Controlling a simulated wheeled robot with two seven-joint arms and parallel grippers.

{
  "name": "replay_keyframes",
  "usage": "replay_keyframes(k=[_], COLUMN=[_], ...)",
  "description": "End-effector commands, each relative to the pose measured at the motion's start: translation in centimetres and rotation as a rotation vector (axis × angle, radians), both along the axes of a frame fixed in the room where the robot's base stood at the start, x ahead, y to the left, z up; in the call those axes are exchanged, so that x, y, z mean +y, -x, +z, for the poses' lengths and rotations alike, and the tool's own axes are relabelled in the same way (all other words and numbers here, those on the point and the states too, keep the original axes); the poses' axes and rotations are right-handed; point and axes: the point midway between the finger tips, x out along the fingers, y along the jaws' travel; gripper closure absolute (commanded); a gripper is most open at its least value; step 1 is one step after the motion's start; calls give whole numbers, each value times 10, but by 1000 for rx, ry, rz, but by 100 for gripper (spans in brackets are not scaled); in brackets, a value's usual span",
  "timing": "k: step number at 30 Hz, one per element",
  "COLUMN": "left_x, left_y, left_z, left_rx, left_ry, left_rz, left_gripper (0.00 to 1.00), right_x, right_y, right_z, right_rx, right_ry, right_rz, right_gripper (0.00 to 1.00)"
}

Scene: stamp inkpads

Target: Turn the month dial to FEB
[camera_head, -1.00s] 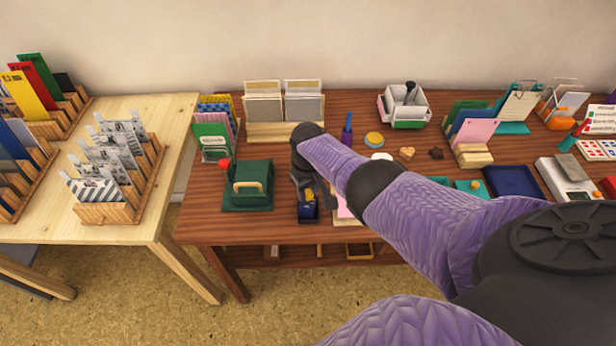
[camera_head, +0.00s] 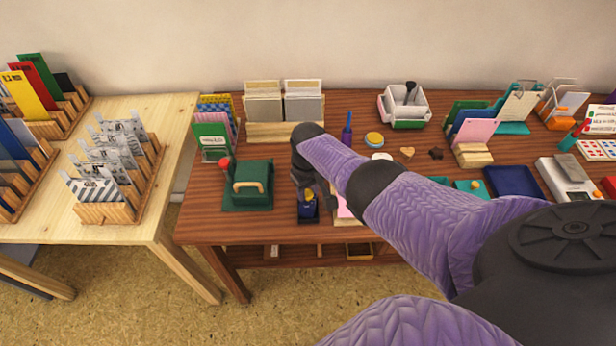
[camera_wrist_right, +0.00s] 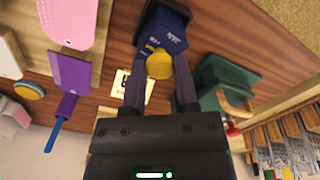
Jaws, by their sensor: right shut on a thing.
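A dark blue date stamp (camera_wrist_right: 163,35) with small light lettering, too small to read, stands on a dark base in the right wrist view. It also shows near the table's front edge in the head view (camera_head: 308,211). A round yellow dial (camera_wrist_right: 160,65) is on its near side. My right gripper (camera_wrist_right: 160,84) is shut on the yellow dial, with one finger on each side. In the head view my right gripper (camera_head: 314,191) is above the stamp, partly hidden by its own wrist. The month set on the dial cannot be read. My left gripper is out of view.
A green press (camera_head: 247,195) with a wooden handle and red knob stands close left of the stamp. A pink card (camera_head: 342,206) lies close right. A purple tool (camera_wrist_right: 68,85) lies nearby in the wrist view. Card holders (camera_head: 284,130) stand behind.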

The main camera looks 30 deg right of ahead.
Motion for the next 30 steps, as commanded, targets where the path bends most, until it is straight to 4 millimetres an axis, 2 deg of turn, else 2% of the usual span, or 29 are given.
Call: replay_keyframes(k=[1, 2, 6, 7, 14, 16, 24, 27, 30], left_x=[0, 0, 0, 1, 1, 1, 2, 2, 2], left_y=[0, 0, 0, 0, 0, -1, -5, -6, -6], left_z=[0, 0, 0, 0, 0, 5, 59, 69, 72], left_rx=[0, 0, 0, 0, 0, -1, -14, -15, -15], left_ry=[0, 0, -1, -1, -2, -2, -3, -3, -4], left_rz=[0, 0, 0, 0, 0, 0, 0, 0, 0], left_gripper=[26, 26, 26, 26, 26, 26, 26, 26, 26], right_x=[0, 0, 0, 0, 0, 0, 0, 0, 0], right_y=[0, 0, 0, 0, 0, 0, -1, -1, -1], right_z=[0, 0, 0, 0, 0, 6, 77, 93, 100], right_rx=[-1, -1, -1, -1, 0, -2, -4, -3, -2], right_ry=[0, 0, 0, 0, 0, 0, -1, -1, 0], right_rz=[0, 0, 0, 0, 0, 0, 1, 0, 0], right_gripper=[100, 60, 31, 26, 26, 26, 26, 26, 26])
